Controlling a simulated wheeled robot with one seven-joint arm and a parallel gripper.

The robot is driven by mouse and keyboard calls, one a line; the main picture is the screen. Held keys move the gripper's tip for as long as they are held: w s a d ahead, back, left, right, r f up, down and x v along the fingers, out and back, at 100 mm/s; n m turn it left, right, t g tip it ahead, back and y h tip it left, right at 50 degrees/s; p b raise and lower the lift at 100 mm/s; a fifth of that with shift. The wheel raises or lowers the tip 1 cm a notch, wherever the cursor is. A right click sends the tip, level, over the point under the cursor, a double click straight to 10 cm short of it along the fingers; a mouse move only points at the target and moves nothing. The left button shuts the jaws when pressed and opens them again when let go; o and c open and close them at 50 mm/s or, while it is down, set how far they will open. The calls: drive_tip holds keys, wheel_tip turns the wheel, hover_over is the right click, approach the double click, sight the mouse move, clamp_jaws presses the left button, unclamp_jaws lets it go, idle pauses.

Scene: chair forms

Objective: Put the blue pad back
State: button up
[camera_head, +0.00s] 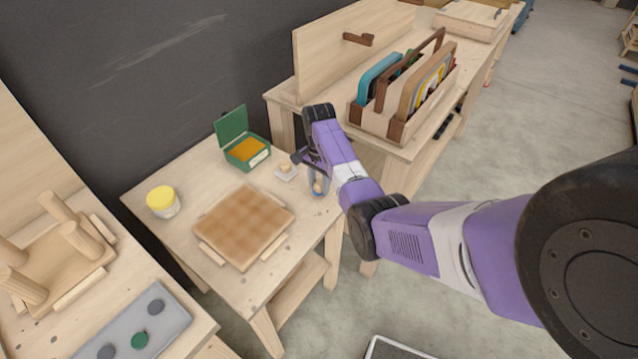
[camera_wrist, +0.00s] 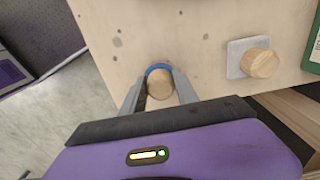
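The blue pad (camera_head: 319,191) is a small rounded piece with a wooden knob, near the right edge of the low wooden table (camera_head: 185,180). In the wrist view only a blue rim (camera_wrist: 157,67) shows behind its knob. My gripper (camera_wrist: 159,80) has one finger on each side of this knob, with no clear gap. I cannot tell whether the fingers press on it, or whether the pad touches the tabletop. In the head view my gripper (camera_head: 311,172) reaches down at that edge and partly hides the pad.
A grey square pad with a wooden knob (camera_head: 286,172) lies close by. An open green box (camera_head: 247,152), a yellow-lidded jar (camera_head: 162,201) and a brown checkered board (camera_head: 243,225) share the table. A wooden rack (camera_head: 372,122) stands behind. A grey tray (camera_head: 165,322) holds round pads.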

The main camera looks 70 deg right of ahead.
sight(319, 183)
drive_tip(key=o, duration=0.3)
drive_tip(key=shift+r, duration=0.1)
wheel_tip(319, 183, up, 12)
drive_tip(key=shift+r+b, duration=0.1)
drive_tip(key=shift+b, duration=0.35)
idle(0.5)
